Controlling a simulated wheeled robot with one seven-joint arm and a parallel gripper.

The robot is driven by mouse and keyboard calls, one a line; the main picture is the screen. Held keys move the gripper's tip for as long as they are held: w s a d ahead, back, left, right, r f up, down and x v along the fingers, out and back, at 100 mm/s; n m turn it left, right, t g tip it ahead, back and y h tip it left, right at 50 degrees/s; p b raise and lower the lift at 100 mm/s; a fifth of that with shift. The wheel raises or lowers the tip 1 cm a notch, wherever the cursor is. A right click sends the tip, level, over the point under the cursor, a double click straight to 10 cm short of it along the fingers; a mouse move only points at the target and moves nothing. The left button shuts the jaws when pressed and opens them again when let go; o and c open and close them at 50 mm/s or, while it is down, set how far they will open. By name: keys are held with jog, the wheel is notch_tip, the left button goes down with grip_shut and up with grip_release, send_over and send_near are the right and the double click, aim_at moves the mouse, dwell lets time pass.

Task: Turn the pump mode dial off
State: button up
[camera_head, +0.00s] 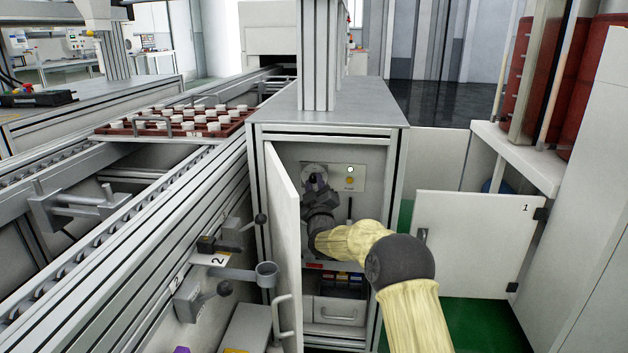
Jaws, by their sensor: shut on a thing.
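The open cabinet (391,190) stands in the middle, and a light control panel (342,170) is set in its upper part. The pump mode dial (318,179) is a dark knob on a round grey plate at the panel's left side. My gripper (318,187) is at the dial, reaching in from below, and is shut on it. The jaws and my wrist cover much of the dial, so its pointer direction cannot be read. A pale round lamp or button and a yellow one sit to the right of the dial.
The cabinet door (285,240) stands open close to the left of my arm. A drawer (340,311) and small coloured parts are below my wrist. A conveyor with a red tray (112,129) of white pots runs at left. Another white door (470,240) stands at right.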

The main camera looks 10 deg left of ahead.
jog(key=n+p, duration=0.1)
jog(key=n, duration=0.1)
jog(key=n+g+y+p, duration=0.1)
jog(key=n+p, duration=0.1)
jog(key=n+g+y+p, duration=0.1)
jog(key=n+p, duration=0.1)
jog(key=shift+r+n, duration=0.3)
jog(key=shift+r, duration=0.1)
jog(key=shift+d+n+g+p, duration=0.15)
jog(key=shift+n+g+p, duration=0.85)
jog(key=shift+n+p, duration=1)
jog(key=shift+n, duration=0.3)
jog(key=shift+f, duration=0.1)
jog(key=o, duration=1)
jog(key=shift+s, duration=0.1)
jog(key=p+v, duration=0.3)
jog(key=v, duration=1.4)
jog(key=shift+p, duration=0.4)
jog(key=shift+s+d, duration=0.15)
